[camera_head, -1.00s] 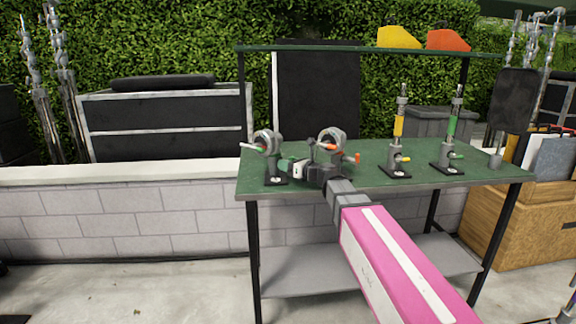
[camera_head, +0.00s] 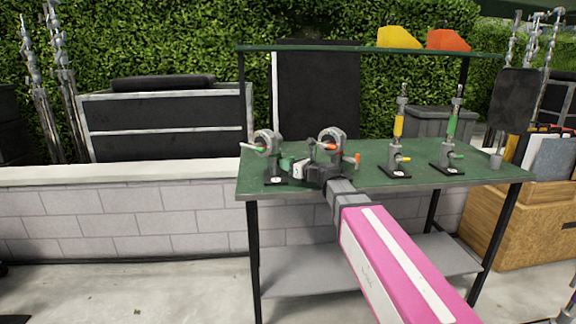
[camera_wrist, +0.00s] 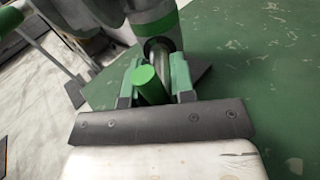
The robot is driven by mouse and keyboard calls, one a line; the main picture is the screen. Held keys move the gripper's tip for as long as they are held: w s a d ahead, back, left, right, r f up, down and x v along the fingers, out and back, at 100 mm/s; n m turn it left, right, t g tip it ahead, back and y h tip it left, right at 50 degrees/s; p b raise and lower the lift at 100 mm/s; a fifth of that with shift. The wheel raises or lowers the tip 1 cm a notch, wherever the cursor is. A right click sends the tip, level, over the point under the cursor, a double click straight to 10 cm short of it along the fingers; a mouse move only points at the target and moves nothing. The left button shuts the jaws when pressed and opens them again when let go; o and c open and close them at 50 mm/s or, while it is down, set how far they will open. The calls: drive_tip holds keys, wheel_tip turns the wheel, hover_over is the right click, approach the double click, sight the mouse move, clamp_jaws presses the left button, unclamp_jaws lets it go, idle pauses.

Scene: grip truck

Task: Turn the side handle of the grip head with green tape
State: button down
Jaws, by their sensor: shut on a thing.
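The grip head with green tape (camera_head: 268,142) stands at the left end of the green table, a grey round head on a black base. In the wrist view its green tape band (camera_wrist: 155,24) shows at the top, on a grey cylinder. The side handle (camera_wrist: 147,77), with a green round end, points toward the camera between the fingers. My gripper (camera_head: 287,165) reaches in from the right, low beside this head. In the wrist view my gripper (camera_wrist: 153,84) is shut on the handle, with green finger pads on both sides. The handle's far end is partly hidden.
A second grip head (camera_head: 332,140) with orange-red handles stands close behind my gripper. Upright posts with yellow tape (camera_head: 398,126) and green tape (camera_head: 452,126) stand farther right. The table (camera_head: 365,182) is bare toward its front right.

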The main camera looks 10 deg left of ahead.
drive_tip(key=shift+n, duration=0.4)
drive_tip(key=n, duration=1.3)
drive_tip(key=shift+n, duration=0.4)
drive_tip(key=n, duration=0.3)
drive_tip(key=shift+n, duration=0.3)
drive_tip(key=n, duration=0.3)
drive_tip(key=shift+r+n, duration=0.1)
drive_tip(key=shift+n, duration=0.2)
drive_tip(key=n, duration=0.4)
drive_tip(key=shift+n, duration=0.9)
drive_tip(key=shift+w+n, duration=0.1)
drive_tip(key=shift+n, duration=0.7)
